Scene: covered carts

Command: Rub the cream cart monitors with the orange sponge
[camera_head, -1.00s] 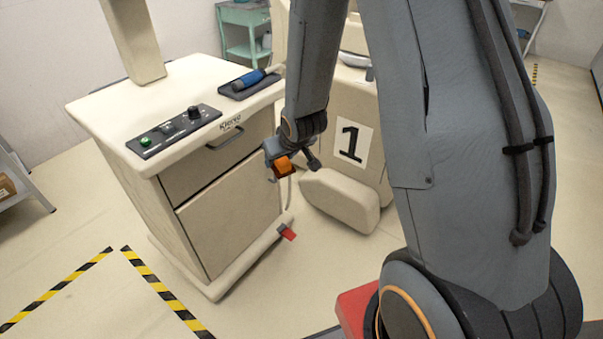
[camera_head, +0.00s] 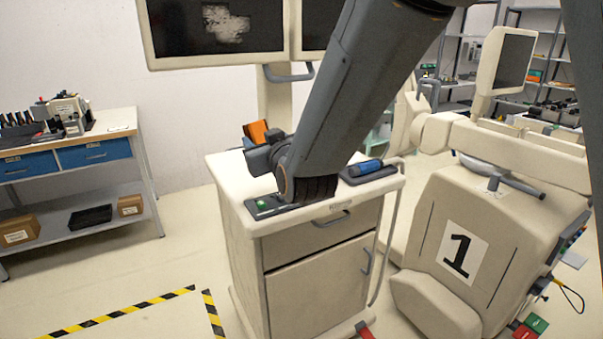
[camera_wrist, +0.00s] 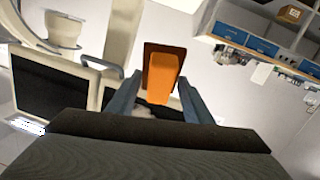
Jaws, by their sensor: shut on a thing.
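Two cream-framed monitors with dark screens stand on a column at the back of the cream cart (camera_head: 285,290). The left monitor (camera_head: 175,30) has a pale grey patch on its screen; the right monitor (camera_head: 315,35) is partly hidden by my arm, and both tops are cut off. My gripper (camera_head: 256,134) is over the cart top, below the left monitor and apart from it. It is shut on the orange sponge (camera_wrist: 163,80), which has a dark brown backing and sticks out between the fingers. In the wrist view, dark monitor screens (camera_wrist: 45,90) show at left.
The cart top carries a control panel with a green button (camera_head: 264,203) and a blue-handled probe (camera_head: 368,167) in a dark tray. A cream unit marked 1 (camera_head: 440,235) with another screen (camera_head: 513,62) stands at right.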

